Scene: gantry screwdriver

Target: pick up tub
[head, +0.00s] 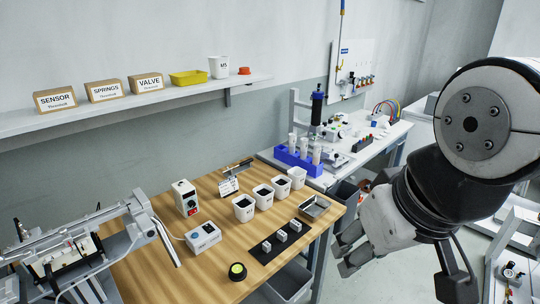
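Several white tubs with dark contents stand in a slanting row on the wooden table; the nearest tub (244,208) is at the row's left end and the farthest tub (297,177) at its right end. Another white tub (219,67), labelled, stands on the wall shelf. I cannot tell which one the task names. My gripper (346,250) hangs right of the wooden table, beyond its right edge and apart from all tubs. Its fingers look spread, with nothing seen between them.
A blue rack (298,162) stands behind. The shelf (130,104) holds boxes and a yellow bin (188,77).

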